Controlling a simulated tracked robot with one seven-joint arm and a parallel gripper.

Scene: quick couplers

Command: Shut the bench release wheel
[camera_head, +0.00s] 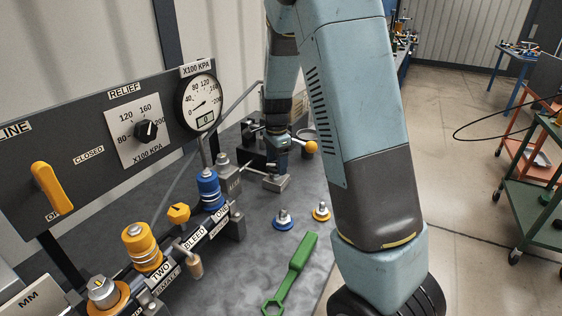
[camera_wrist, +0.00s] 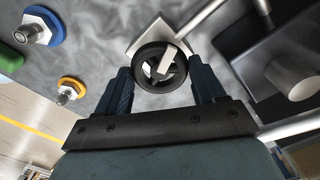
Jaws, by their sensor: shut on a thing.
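In the head view my gripper (camera_head: 277,150) points down over a small metal block (camera_head: 276,183) on the grey bench. The wheel is hidden there behind the fingers, and I cannot tell how far it is turned.
A blue-based fitting (camera_head: 284,220) and a yellow-based fitting (camera_head: 321,211) stand near my gripper. A green wrench (camera_head: 292,275) lies in front. The gauge panel (camera_head: 85,128) rises at left. A yellow-knobbed lever (camera_head: 311,147) is close by on the right.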

